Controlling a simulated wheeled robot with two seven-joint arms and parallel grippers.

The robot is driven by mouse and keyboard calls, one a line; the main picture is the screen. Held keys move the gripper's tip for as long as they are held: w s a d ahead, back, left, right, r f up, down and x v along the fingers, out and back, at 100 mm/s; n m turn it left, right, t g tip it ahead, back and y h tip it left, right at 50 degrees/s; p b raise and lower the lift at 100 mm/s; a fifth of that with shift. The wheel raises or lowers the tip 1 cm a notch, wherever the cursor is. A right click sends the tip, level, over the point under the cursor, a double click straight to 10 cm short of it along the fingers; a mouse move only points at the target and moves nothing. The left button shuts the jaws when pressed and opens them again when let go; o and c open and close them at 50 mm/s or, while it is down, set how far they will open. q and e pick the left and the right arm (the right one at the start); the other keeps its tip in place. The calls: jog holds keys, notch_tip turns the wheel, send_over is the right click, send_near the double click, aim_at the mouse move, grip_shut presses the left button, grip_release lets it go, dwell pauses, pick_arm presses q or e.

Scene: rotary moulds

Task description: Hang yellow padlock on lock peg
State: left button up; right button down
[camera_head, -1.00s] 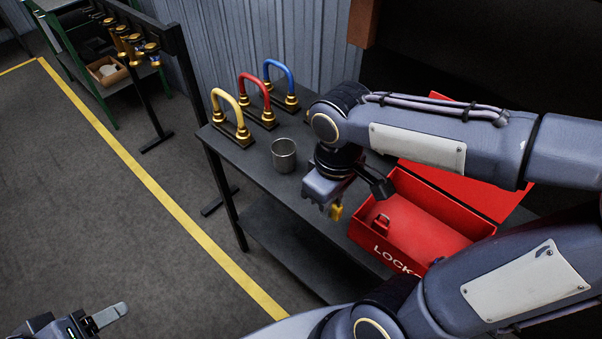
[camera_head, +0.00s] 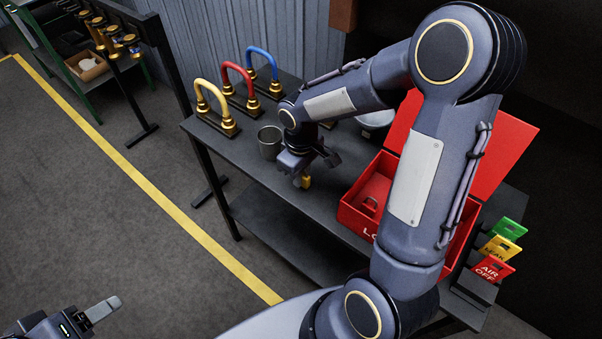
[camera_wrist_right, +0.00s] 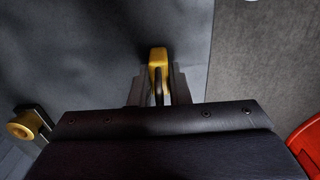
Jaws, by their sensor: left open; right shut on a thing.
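The yellow padlock (camera_head: 306,182) hangs from my right gripper (camera_head: 302,174), which is shut on it above the dark table, between the metal cup and the red box. In the right wrist view the yellow padlock (camera_wrist_right: 158,58) shows between the two fingers (camera_wrist_right: 159,92) of the right gripper. My left gripper (camera_head: 98,312) is open at the lower left edge, partly in view and away from the table. I cannot tell which fitting is the lock peg; a black rack with several gold-coloured pegs (camera_head: 115,38) stands at the upper left.
The metal cup (camera_head: 269,142) stands near yellow, red and blue arched handles (camera_head: 239,82) on the table (camera_head: 270,205). The open red box (camera_head: 352,219) lies right of the padlock. Green, yellow and red tags (camera_head: 497,250) stand at right.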

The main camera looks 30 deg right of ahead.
jog(key=shift+f, duration=0.1)
jog(key=shift+f, duration=0.15)
jog(key=c, duration=1.4)
grip_release()
jog(key=shift+o, duration=0.2)
